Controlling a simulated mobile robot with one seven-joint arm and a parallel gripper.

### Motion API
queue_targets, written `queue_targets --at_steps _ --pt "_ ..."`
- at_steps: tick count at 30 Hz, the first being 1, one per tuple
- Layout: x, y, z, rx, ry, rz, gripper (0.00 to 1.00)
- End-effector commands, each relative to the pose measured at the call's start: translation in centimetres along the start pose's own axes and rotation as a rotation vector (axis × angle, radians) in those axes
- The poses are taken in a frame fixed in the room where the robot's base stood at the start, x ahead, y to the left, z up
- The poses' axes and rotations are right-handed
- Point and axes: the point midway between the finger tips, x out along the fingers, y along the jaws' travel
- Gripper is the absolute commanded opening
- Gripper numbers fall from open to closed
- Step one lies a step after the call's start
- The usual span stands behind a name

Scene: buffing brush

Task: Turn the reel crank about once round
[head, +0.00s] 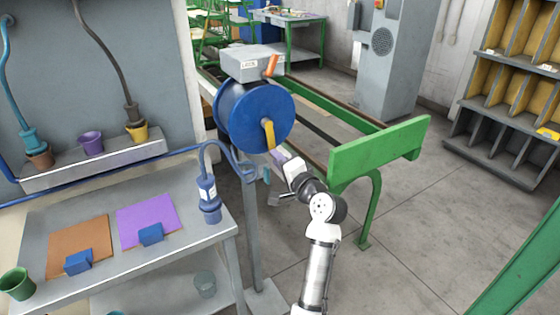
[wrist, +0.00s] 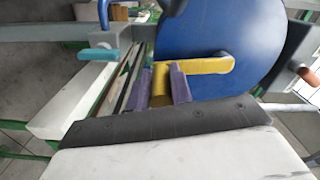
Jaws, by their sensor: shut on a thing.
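The blue reel (head: 236,112) stands on a grey post, its round face toward the right. The yellow reel crank (head: 268,132) is on that face and hangs down from the hub. In the wrist view the yellow crank arm (wrist: 208,65) runs from the hub to between my purple fingers. My gripper (head: 279,156) is at the crank's lower end and is shut on its handle. In the wrist view my gripper's fingers (wrist: 169,80) stand on either side of the handle, which they partly hide.
A grey box (head: 252,63) with an orange lever (head: 271,66) sits above the reel. A green rail end (head: 380,148) stands right of my arm. A grey bench (head: 190,244) with a blue tool (head: 208,200) is at left. Floor is clear at right.

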Motion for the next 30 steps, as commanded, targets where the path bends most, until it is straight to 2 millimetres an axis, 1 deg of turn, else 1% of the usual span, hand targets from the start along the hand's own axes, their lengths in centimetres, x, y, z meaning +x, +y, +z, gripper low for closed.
queue_targets --at_steps 1,6,7,9,12,20,23,26,30 --pt "0.1 -0.4 0.2 -0.004 -0.005 -0.005 0.00" --pt "0.1 -0.4 0.2 -0.004 -0.006 -0.006 0.00" --pt "0.1 -0.4 0.2 -0.004 -0.006 -0.007 0.23" --pt "0.1 -0.4 0.2 -0.004 -0.005 -0.006 0.32" --pt "0.1 -0.3 0.2 -0.003 -0.004 -0.005 0.43" --pt "0.0 -0.2 0.1 -0.002 -0.002 -0.003 0.43" --pt "-0.6 -0.1 0.1 -0.002 -0.001 -0.003 0.43" --pt "-2.0 0.1 0.1 -0.001 0.000 -0.003 0.43" --pt "-5.1 0.2 0.1 -0.003 0.002 -0.003 0.43"
